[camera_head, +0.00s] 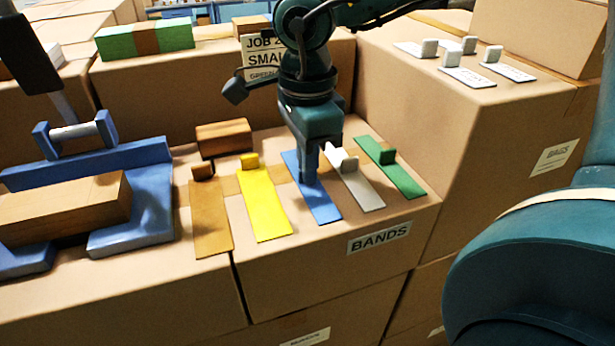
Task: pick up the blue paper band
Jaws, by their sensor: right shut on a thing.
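The blue paper band (322,208) lies flat on top of a cardboard box, between the yellow band (264,208) and the white band (358,190). My right gripper (310,178) points down over the blue band. It is shut on the band's raised tab, which the fingers hide. The band still looks flat on the box. My left gripper does not show clearly in this view.
A brown band (211,225) and a green band (400,178) lie in the same row. A wooden block (223,137) stands behind them. At left a blue holder (150,200) bears a larger wooden block (65,208). White tagged cards (467,77) lie on the higher box at right.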

